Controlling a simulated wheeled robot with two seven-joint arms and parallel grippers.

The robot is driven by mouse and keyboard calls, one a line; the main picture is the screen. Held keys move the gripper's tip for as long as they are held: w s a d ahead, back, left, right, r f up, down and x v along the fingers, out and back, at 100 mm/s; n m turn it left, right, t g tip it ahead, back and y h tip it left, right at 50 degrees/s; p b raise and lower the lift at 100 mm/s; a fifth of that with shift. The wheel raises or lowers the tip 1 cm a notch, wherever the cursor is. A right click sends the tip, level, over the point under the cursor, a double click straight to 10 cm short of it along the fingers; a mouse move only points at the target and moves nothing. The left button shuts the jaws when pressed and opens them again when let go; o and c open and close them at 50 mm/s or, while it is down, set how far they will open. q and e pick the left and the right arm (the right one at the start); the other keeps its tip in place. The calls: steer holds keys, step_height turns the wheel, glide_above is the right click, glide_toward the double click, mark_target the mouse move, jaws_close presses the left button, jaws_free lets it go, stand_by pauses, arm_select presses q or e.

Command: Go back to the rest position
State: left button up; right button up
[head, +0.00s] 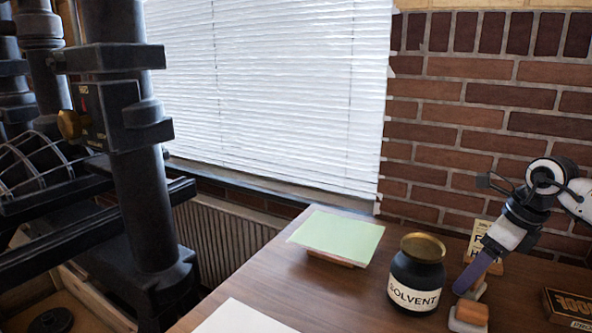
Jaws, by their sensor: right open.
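My right gripper (474,276) is at the right of the head view, its arm reaching in from the right edge. It points down over the wooden table (240,280), beside the solvent jar. Its one clearly visible finger is purple, and the jaws look empty. The second finger is hard to make out. A small wooden block (471,312) sits just below and in front of the fingertips; I cannot tell whether they touch anything. My left gripper is not in view.
A dark solvent jar (415,275) with a brass lid stands left of the gripper. A lettered card (478,237) stands behind it, and a dark box (570,308) lies at right. A green pad (338,237), white paper (243,318) and black press (140,180) are leftward.

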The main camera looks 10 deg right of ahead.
steer(key=shift+x, duration=1.05)
steer(key=shift+s+r, duration=0.15)
steer(key=shift+r, duration=2)
steer(key=shift+f, duration=0.1)
